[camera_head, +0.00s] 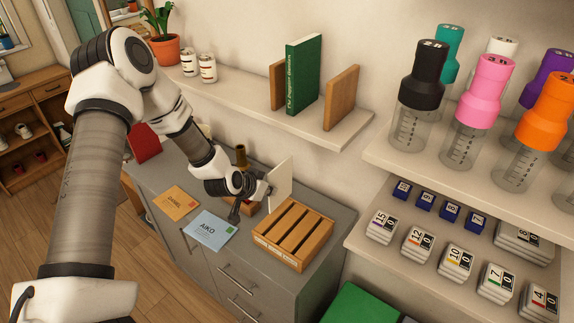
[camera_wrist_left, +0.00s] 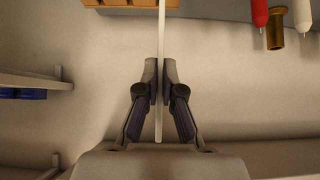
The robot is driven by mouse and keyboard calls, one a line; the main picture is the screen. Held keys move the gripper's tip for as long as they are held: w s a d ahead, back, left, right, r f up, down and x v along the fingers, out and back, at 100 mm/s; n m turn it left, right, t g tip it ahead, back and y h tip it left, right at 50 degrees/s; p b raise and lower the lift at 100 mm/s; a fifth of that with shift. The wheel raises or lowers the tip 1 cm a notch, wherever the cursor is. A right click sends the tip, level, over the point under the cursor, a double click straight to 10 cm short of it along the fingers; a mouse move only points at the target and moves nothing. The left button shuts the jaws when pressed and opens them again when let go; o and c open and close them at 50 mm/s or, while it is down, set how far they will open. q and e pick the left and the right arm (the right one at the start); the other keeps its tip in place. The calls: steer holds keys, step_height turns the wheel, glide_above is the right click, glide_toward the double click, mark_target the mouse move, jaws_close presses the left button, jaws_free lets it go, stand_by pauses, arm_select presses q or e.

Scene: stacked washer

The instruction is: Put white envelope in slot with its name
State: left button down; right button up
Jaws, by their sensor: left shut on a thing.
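The white envelope (camera_head: 281,183) is held upright above the grey cabinet, at the back left of the wooden slotted box (camera_head: 318,227). My left gripper (camera_head: 266,190) is shut on it. In the left wrist view the envelope (camera_wrist_left: 161,30) shows edge-on as a thin white strip between the two fingertips (camera_wrist_left: 161,72). The box has several slots between wooden slats, with small labels on its front that I cannot read. Any name on the envelope is not visible. Part of the box (camera_wrist_left: 105,3) shows at the top of the wrist view. My right gripper is not in view.
A blue envelope marked AIKO (camera_head: 211,234) and an orange envelope (camera_head: 176,203) lie on the grey cabinet (camera_head: 270,262). A brass cup (camera_head: 241,155) stands behind the gripper. A wall shelf (camera_head: 345,137) with books hangs above; shelves of bottles are at right.

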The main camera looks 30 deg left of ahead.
mark_target(269, 199)
arm_select(q)
steer(key=f+b, duration=0.1)
steer(key=s+f+b, duration=0.1)
steer(key=f+b, duration=0.1)
step_height(269, 199, down, 2)
steer(key=shift+b, duration=1)
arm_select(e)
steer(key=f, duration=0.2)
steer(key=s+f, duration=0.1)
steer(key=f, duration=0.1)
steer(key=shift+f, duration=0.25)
arm_select(q)
steer(key=shift+s+r, duration=0.1)
steer(key=shift+s, duration=0.1)
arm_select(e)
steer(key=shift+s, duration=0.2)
arm_select(q)
steer(key=shift+w, duration=0.15)
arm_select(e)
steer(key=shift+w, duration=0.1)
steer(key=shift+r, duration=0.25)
arm_select(q)
steer(key=shift+f+b, duration=2.5)
steer(key=shift+f, duration=0.8)
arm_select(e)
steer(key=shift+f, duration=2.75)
